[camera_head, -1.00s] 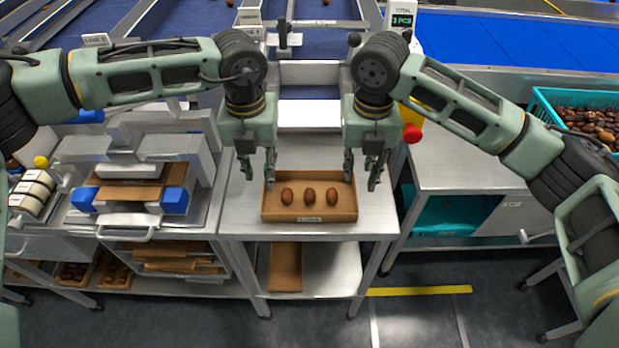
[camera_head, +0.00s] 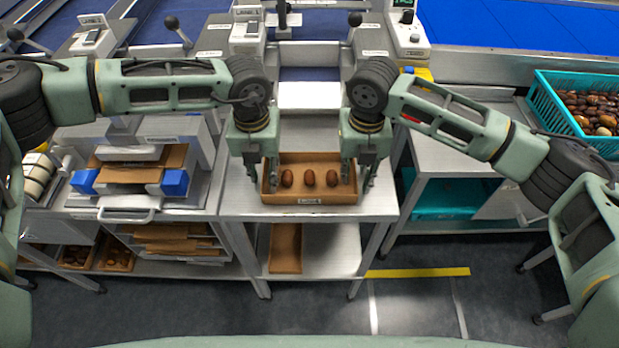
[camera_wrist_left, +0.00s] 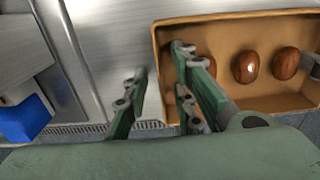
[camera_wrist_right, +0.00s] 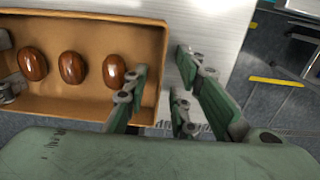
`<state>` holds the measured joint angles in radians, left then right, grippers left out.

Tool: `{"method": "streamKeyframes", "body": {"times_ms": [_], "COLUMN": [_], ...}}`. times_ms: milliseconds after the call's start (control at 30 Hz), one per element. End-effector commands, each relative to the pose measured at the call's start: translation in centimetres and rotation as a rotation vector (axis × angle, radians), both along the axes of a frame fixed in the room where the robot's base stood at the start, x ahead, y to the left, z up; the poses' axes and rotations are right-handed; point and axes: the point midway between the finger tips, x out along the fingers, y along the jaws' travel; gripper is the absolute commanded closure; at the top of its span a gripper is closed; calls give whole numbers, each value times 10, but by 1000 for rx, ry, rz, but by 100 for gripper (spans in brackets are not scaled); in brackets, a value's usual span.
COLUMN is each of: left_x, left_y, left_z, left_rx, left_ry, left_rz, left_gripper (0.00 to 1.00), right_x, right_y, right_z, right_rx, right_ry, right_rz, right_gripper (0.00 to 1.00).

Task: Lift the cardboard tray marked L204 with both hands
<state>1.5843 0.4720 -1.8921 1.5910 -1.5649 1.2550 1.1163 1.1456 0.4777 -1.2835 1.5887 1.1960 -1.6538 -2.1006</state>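The cardboard tray (camera_head: 336,197) stands on the steel table and holds three brown dates (camera_head: 310,178) in a row. A small white label is on its front wall, too small to read. My left gripper (camera_head: 268,184) is open at the tray's left wall. In the left wrist view one finger is outside that wall and one is inside the tray (camera_wrist_left: 158,62). My right gripper (camera_head: 360,182) is open at the right wall. In the right wrist view one finger is over the tray (camera_wrist_right: 90,20) and one is outside. Gaps show beside the walls; I cannot tell if any finger touches.
The steel table (camera_head: 232,200) has bare room on both sides of the tray. A lower shelf holds another cardboard piece (camera_head: 286,248). A station with blue blocks (camera_head: 174,182) stands left. A teal crate of dates (camera_head: 543,102) sits at the right.

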Motion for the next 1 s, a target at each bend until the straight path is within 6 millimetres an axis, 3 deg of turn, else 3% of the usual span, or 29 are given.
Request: {"method": "streamKeyframes", "body": {"times_ms": [300,600,1000], "left_x": [0,0,0], "left_y": [0,0,0], "left_z": [-3,-3,-3], "left_rx": [1,0,0], "left_ry": [0,0,0], "left_rz": [0,0,0], "left_gripper": [76,100,100], "right_x": [0,0,0], "right_y": [0,0,0], "right_z": [-3,-2,-2], "right_rx": [0,0,0], "right_ry": [0,0,0], "right_rz": [0,0,0], "right_gripper": [76,100,100]}}
